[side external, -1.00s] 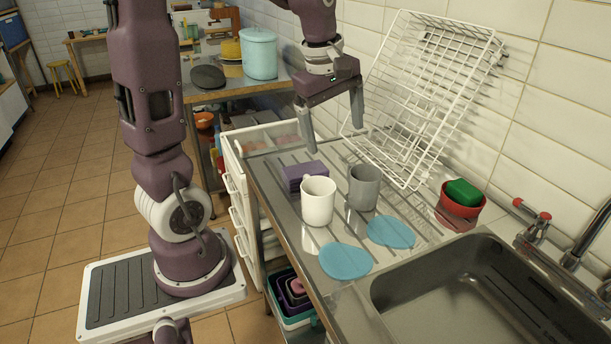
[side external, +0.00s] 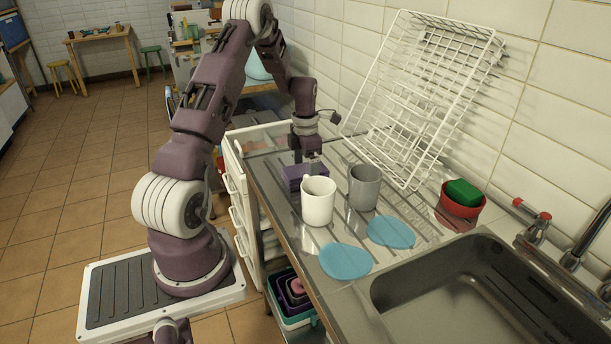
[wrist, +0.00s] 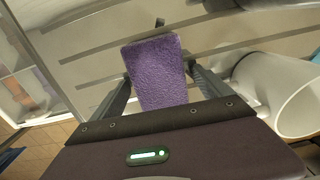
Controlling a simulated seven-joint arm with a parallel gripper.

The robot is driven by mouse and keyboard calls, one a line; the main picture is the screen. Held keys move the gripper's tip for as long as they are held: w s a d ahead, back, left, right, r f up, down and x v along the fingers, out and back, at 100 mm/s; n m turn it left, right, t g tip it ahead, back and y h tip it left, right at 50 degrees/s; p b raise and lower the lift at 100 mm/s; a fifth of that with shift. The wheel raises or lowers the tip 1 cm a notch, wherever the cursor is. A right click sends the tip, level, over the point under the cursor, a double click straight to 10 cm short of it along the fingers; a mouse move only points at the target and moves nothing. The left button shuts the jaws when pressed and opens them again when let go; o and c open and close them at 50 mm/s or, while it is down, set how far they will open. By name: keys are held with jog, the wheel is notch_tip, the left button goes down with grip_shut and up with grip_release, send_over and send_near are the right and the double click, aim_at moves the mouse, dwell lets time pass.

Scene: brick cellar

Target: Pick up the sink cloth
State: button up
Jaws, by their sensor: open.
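The sink cloth (side external: 292,178) is a purple folded block on the ribbed metal drainer, behind the white mug (side external: 318,203). My gripper (side external: 308,165) is down at the cloth, pointing downward. In the wrist view the rough-textured cloth (wrist: 155,62) lies between the two dark fingers of my gripper (wrist: 159,78), one on each side. The fingers are open. I cannot tell whether either finger touches the cloth. The fingertips are partly hidden in the side view.
A grey mug (side external: 364,187) stands beside the white mug, which is close to my right finger in the wrist view (wrist: 278,92). Two blue discs (side external: 346,261), a white wire rack (side external: 425,95) and a red bowl with a green sponge (side external: 462,198) are nearby. The sink (side external: 470,290) is at front right.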

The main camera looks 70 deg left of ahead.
aim_at(305, 169)
jog(key=c, duration=1.3)
notch_tip(305, 169, up, 10)
jog(key=shift+r, duration=0.1)
